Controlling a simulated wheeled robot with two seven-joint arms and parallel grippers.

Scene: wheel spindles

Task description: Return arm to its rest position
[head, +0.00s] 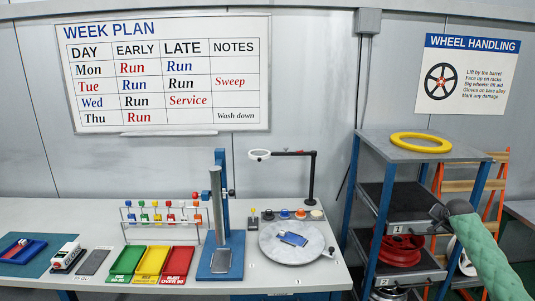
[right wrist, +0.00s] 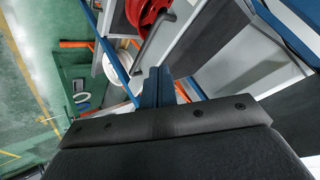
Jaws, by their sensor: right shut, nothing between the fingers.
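My right gripper (head: 437,212) is at the end of my green-sleeved arm, at the right of the head view, in front of the shelf rack (head: 408,152). In the right wrist view its two fingers (right wrist: 158,88) are together with nothing between them. The red wheel also shows in the right wrist view (right wrist: 146,10), beyond the fingers. My left gripper is not in view.
A yellow ring (head: 420,143) lies on the rack top. An orange ladder (head: 470,185) stands behind the rack. The workbench (head: 75,212) at left carries green, yellow (head: 150,262) and red trays, a blue stand (head: 221,262) and a round grey plate (head: 270,251).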

